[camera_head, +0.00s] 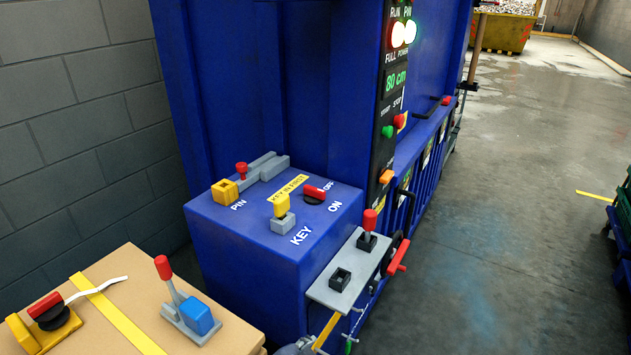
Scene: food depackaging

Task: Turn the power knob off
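The power knob (314,194) is a black knob with a red handle on top of the blue control box (245,240). The word OFF is partly hidden behind it and the word ON is in front of it. Its red handle points toward the upper right, near OFF; I cannot tell its exact setting. A yellow key piece (280,205) stands in a grey block to its left, by the word KEY. Neither of my grippers can be made out in the head view.
A cardboard box (110,290) at front left holds a red-black knob (50,308) and a blue-grey lever (190,315). A grey bracket (345,275) with a red-topped lever juts from the box's right. The lit panel (393,100) is behind. Open floor lies right.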

